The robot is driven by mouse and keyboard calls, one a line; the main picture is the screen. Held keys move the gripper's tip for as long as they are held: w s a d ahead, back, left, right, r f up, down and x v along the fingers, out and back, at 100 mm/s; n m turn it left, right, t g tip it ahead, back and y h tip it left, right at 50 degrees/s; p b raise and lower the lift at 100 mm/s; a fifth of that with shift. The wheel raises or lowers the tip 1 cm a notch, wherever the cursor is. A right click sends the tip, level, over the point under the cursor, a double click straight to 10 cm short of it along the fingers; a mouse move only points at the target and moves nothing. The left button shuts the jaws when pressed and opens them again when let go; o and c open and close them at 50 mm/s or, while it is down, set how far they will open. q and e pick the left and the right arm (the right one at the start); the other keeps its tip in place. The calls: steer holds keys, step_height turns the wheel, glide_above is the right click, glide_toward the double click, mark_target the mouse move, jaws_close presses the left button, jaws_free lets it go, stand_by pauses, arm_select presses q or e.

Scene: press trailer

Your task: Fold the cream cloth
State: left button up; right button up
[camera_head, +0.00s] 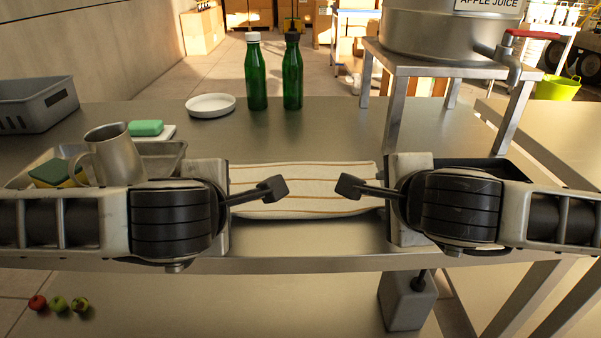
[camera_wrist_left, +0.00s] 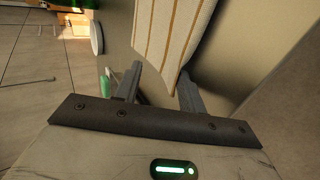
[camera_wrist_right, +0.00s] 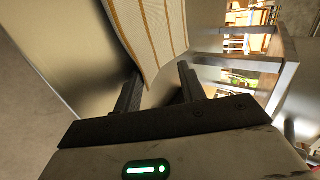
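The cream cloth (camera_head: 305,180) with brown stripes lies flat on the steel table's front part, between my two grippers. My left gripper (camera_head: 272,189) is over its left end, and my right gripper (camera_head: 350,187) is over its right end. In the left wrist view the fingers (camera_wrist_left: 158,88) stand apart, with an edge of the cloth (camera_wrist_left: 172,35) reaching the gap. In the right wrist view the fingers (camera_wrist_right: 160,88) also stand apart, and the cloth (camera_wrist_right: 150,38) reaches between them. Contact with the cloth cannot be told. My grippers hide parts of the cloth's ends.
A metal jug (camera_head: 112,157) and a sponge (camera_head: 50,172) are in a tray at left. A white plate (camera_head: 210,105) and green bottles (camera_head: 257,75) (camera_head: 292,75) stand behind. A metal stand (camera_head: 400,100) bears the juice vessel (camera_head: 440,30) at right. Table behind the cloth is clear.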

steer(key=shift+r, duration=0.1)
arm_select(q)
steer(key=shift+s+r, duration=0.1)
steer(key=shift+r, duration=0.25)
arm_select(e)
steer(key=shift+s+r, duration=0.1)
steer(key=shift+r, duration=0.25)
arm_select(q)
steer(key=s+r, duration=0.5)
steer(key=r, duration=0.3)
steer(key=shift+s+r, duration=0.15)
steer(key=shift+s, duration=0.25)
arm_select(e)
steer(key=s+r, duration=0.5)
steer(key=r, duration=0.3)
steer(key=shift+s, duration=0.35)
arm_select(q)
steer(key=shift+s, duration=0.1)
arm_select(e)
steer(key=shift+s, duration=0.1)
